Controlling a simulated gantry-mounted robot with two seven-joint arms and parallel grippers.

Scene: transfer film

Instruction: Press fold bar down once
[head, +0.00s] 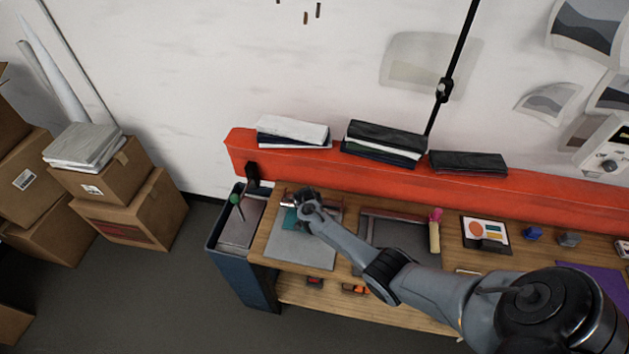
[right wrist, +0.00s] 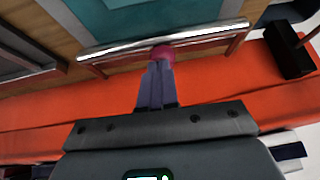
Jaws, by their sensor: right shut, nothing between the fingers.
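The fold bar (right wrist: 205,36) is a shiny metal rod on a reddish-brown frame, spanning a teal sheet (right wrist: 150,18) in the right wrist view. In the head view its silver end (head: 287,204) shows left of my right gripper (head: 304,203), with the teal sheet (head: 290,220) beneath on a grey plate (head: 300,250). In the right wrist view my right gripper (right wrist: 160,66) is shut and empty, its fingers pointing at the middle of the bar. My left gripper is not in view.
A red ledge (head: 400,178) with folded cloth stacks runs behind the wooden bench. A blue bin (head: 243,283) stands at the bench's left end. A second frame (head: 392,215) with a dark plate and a pink-topped handle (head: 434,236) lie to the right.

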